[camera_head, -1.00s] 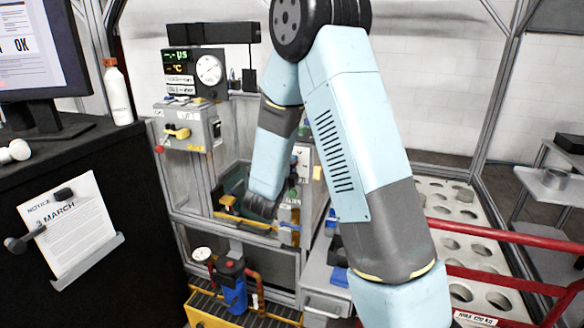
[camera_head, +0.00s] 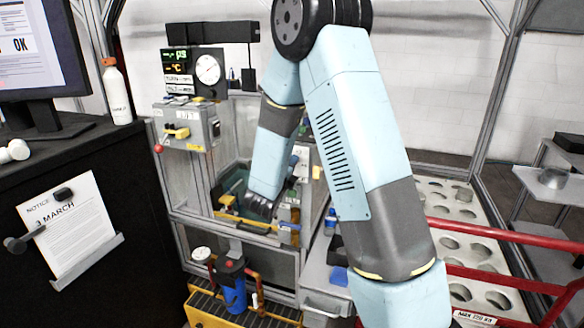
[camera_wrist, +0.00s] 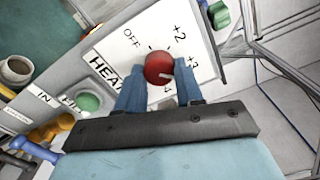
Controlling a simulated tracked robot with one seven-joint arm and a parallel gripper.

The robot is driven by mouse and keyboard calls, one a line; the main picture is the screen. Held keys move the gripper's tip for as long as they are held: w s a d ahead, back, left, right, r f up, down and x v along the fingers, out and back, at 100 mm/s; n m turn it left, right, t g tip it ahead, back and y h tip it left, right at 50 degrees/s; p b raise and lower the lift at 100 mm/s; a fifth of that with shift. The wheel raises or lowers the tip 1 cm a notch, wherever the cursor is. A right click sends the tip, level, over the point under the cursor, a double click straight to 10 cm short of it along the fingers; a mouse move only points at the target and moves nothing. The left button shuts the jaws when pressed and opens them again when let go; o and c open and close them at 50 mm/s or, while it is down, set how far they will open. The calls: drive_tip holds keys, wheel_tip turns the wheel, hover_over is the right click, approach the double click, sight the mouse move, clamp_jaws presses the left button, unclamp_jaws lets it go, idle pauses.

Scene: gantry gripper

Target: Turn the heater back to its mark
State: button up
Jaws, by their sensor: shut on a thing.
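The heater's red knob (camera_wrist: 158,68) sits on a white label plate (camera_wrist: 112,52) in the wrist view. The plate reads OFF, +2 and +3, with a partly hidden 4 and a partly covered HEAT word. A short white pointer line shows on the knob's right half, roughly towards the +3 side; its exact mark is hard to tell. My gripper (camera_wrist: 160,82) has its two blue fingers on either side of the knob and is shut on it. In the head view my arm reaches down into the gantry frame, and the knob is hidden there.
A green button (camera_wrist: 88,102) lies left of the plate and another green part (camera_wrist: 219,14) lies at its upper right. A yellow handle (camera_wrist: 52,130) and a blue handle (camera_wrist: 34,149) are at lower left. A red rail (camera_head: 500,232) runs at the right.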

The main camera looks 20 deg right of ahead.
drive_tip(key=o, duration=0.8)
drive_tip(key=shift+a+f, duration=0.15)
drive_tip(key=shift+f, duration=0.05)
drive_tip(key=shift+o, duration=1.1)
drive_tip(key=shift+r, duration=0.1)
drive_tip(key=v, duration=1.3)
drive_tip(key=shift+s+a, duration=0.2)
drive_tip(key=shift+s, duration=0.1)
